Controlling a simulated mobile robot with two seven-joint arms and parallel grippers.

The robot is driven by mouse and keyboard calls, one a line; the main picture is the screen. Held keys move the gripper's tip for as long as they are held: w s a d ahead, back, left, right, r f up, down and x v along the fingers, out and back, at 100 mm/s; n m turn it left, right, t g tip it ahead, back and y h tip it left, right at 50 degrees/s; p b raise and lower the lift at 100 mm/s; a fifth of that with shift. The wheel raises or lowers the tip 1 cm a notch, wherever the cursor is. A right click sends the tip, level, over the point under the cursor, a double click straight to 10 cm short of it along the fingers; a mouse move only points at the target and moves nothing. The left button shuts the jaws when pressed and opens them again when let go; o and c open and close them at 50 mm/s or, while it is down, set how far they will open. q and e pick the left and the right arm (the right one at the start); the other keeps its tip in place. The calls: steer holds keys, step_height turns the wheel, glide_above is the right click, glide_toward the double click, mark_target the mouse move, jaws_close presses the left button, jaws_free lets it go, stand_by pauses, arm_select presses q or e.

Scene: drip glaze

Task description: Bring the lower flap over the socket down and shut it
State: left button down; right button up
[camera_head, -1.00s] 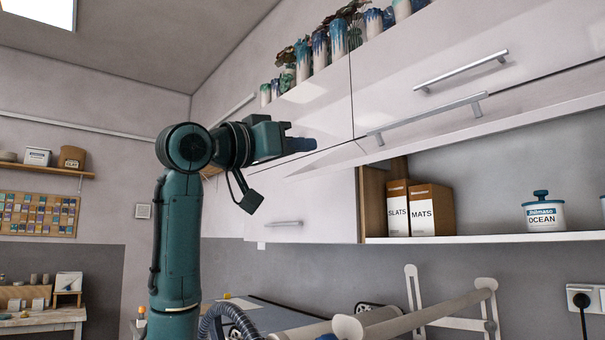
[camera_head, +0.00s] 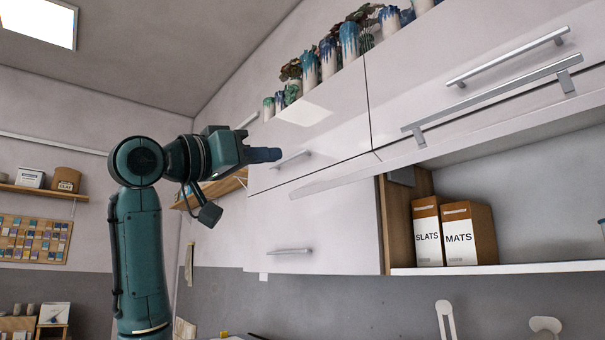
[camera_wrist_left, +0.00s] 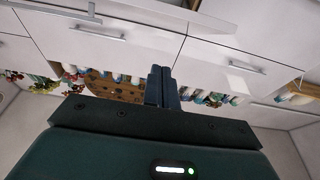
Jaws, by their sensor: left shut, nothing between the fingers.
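The lower flap (camera_head: 470,137) is the white panel with a long metal handle (camera_head: 490,92). It stands swung out and up, seen nearly edge-on, and the compartment below it is open. My left gripper (camera_head: 275,154) is shut and empty, in front of the closed cabinet fronts, left of and above the flap's left end in the picture. It does not appear to touch the flap. The left wrist view shows its fingers together (camera_wrist_left: 162,82) before white cabinet fronts with handles; which front is the flap is unclear there. The socket and my right gripper are not in view.
The open compartment's shelf (camera_head: 520,268) holds SLATS (camera_head: 427,232) and MATS (camera_head: 468,234) boxes. Glazed vases (camera_head: 328,55) line the cabinet top. A closed upper flap (camera_head: 480,50) and a lower-left cabinet door (camera_head: 320,225) adjoin. A wooden shelf (camera_head: 212,190) is behind my arm.

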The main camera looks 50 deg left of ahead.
arm_select(q)
steer(key=w+p, duration=0.3)
steer(key=w, duration=0.8)
steer(key=shift+w+d+f, duration=0.15)
steer(key=shift+d+f, duration=0.2)
steer(key=shift+f, duration=0.05)
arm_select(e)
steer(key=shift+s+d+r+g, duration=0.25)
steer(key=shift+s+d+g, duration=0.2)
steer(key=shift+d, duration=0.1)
